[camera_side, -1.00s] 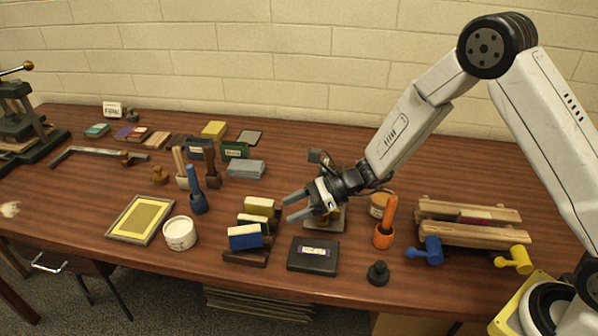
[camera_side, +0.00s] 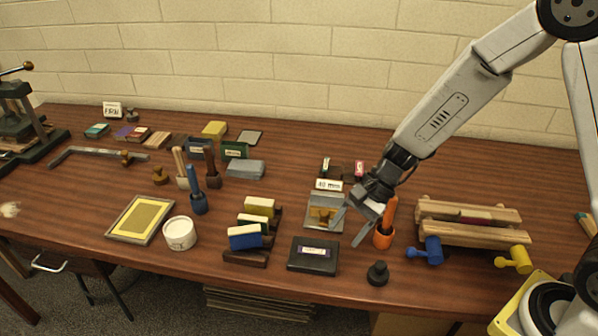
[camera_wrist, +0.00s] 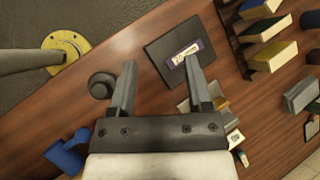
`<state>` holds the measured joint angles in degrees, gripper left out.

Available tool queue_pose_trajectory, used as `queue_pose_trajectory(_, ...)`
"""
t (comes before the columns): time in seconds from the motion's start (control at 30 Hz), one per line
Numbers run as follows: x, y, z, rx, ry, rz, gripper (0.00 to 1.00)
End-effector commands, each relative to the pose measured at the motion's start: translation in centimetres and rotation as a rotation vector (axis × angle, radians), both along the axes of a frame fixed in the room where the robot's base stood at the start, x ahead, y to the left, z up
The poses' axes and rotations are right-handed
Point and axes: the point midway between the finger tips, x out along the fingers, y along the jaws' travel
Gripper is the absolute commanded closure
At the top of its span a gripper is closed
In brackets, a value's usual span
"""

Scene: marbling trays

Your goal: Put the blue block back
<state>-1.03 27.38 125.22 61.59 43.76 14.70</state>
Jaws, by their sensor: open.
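The blue block (camera_side: 245,238), blue with a white upper part, sits in the front of a dark slotted wooden rack (camera_side: 252,258) in the side view. Cream and yellowish blocks (camera_side: 260,207) stand behind it in the same rack. In the wrist view the rack (camera_wrist: 236,42) and its blocks are at the upper right, partly cut off. My gripper (camera_side: 351,228) is open and empty, to the right of the rack, above the table near the black flat case and the orange holder. In the wrist view its fingertips (camera_wrist: 160,67) point toward the case.
The black case (camera_side: 313,256) lies right of the rack. A black knob-like piece (camera_side: 377,274), an orange holder (camera_side: 383,238) and a wooden stand with mallets (camera_side: 470,235) are further right. A white tub (camera_side: 180,233) and a framed screen (camera_side: 141,219) are left of the rack.

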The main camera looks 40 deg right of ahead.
Motion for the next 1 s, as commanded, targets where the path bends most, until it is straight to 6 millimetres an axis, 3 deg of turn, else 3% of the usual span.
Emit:
queue_pose_trajectory(0.3,-4.6,-5.3,1.1,-0.325,-0.214,0.411,0.36)
queue_pose_trajectory(0.6,-7.0,-9.6,2.7,-0.594,-0.426,0.806,0.36)
queue_pose_trajectory(0.8,-7.7,-11.1,3.5,-0.700,-0.520,0.985,0.36)
queue_pose_trajectory(1.0,-7.8,-11.4,3.7,-0.730,-0.549,1.041,0.36)
